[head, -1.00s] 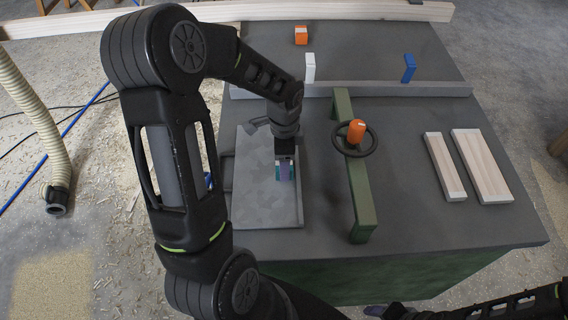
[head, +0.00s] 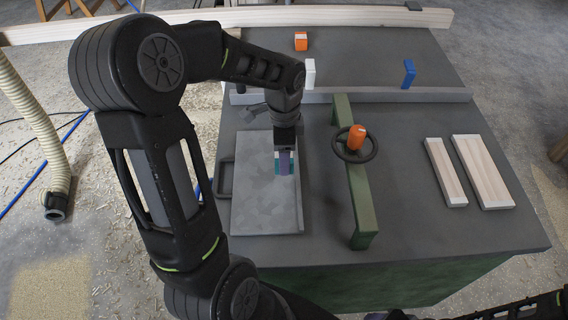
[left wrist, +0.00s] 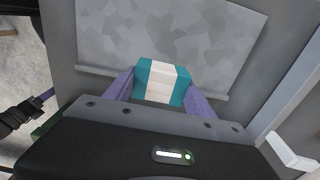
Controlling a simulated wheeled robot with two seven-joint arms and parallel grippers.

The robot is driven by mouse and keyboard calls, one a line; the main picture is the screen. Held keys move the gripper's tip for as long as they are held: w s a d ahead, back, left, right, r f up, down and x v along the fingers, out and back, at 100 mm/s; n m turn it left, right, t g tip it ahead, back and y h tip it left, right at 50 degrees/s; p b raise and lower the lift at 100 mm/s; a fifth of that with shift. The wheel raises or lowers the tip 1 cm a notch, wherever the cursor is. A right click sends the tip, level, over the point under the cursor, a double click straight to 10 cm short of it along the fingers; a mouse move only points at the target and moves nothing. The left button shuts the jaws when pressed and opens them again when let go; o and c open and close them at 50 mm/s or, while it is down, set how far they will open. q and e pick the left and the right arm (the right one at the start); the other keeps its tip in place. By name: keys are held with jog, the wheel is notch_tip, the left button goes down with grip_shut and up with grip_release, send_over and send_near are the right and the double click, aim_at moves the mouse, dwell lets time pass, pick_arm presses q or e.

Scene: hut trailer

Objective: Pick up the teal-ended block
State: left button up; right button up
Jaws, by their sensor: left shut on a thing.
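The teal-ended block (left wrist: 161,82) has teal ends and a white middle band. In the left wrist view it sits between the two purple fingers of my left gripper (left wrist: 160,92), which are shut on it. In the head view my left gripper (head: 285,168) points down over the grey mottled board (head: 262,205), and only small teal parts of the block (head: 291,166) show around the fingers. I cannot tell how far the block is above the board. Only a sliver of my right gripper (head: 376,316) shows at the bottom edge.
A green bar (head: 362,205) with a black handwheel (head: 354,157) and orange knob stands right of the board. Two pale wood strips (head: 482,170) lie farther right. Orange (head: 301,41), white (head: 310,73) and blue (head: 408,73) blocks are near the back ledge (head: 350,94).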

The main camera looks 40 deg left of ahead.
pick_arm(q)
notch_tip(320, 180, up, 4)
jog(key=shift+r, duration=0.25)
jog(key=shift+f, duration=0.1)
dwell(0.5)
